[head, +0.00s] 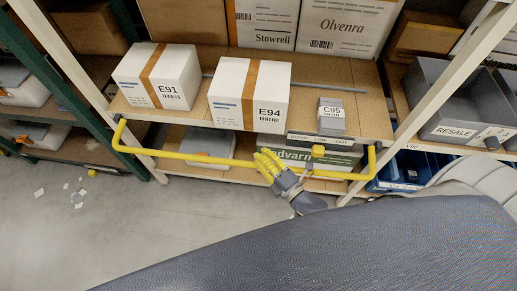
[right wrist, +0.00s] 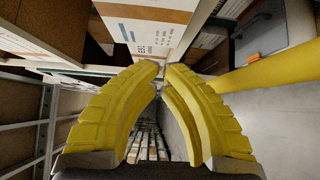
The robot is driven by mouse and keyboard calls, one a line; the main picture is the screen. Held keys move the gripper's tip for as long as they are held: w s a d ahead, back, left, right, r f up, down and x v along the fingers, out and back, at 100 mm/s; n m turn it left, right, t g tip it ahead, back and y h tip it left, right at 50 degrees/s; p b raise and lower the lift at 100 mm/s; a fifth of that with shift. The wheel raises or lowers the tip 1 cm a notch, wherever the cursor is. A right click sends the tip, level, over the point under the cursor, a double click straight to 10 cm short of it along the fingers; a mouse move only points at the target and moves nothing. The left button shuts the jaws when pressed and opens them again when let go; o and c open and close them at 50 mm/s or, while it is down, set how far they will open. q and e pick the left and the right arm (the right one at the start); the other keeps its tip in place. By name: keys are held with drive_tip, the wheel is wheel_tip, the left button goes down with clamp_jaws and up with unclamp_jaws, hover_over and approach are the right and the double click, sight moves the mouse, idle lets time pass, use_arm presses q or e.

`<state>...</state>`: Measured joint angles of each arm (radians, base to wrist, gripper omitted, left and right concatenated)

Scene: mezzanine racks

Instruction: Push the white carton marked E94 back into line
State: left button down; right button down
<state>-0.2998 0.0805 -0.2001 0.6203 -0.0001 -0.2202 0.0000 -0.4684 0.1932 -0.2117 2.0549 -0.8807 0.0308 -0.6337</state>
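The white carton E94 (head: 238,110), with a brown tape strip, stands upright on the upper shelf board (head: 335,72). Its front face is at the front edge, further forward than the white carton E91 (head: 146,92) to its left. My right gripper (head: 264,157), with yellow fingers, is below and in front of E94 by the yellow rail, apart from the carton. In the right wrist view its fingertips (right wrist: 162,65) nearly meet, with nothing between them. My left gripper is not in view.
A yellow rail (head: 215,160) crosses in front of the shelf. A small grey box C95 (head: 331,117) stands right of E94, with a gap between. Large cartons, Stowrell (head: 264,22) and Olvenra (head: 342,28), stand behind. A grey RESALE bin (head: 450,125) is at right.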

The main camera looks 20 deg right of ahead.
drive_tip(key=shift+w+d+x, duration=0.15)
drive_tip(key=shift+d+x, duration=0.3)
drive_tip(key=shift+x, duration=1.45)
drive_tip(key=shift+w+d+x, duration=0.1)
drive_tip(key=shift+d+x, duration=0.35)
drive_tip(key=shift+x, duration=1.45)
drive_tip(key=shift+w+d+x, duration=0.15)
drive_tip(key=shift+d+x, duration=0.3)
drive_tip(key=shift+x, duration=1.45)
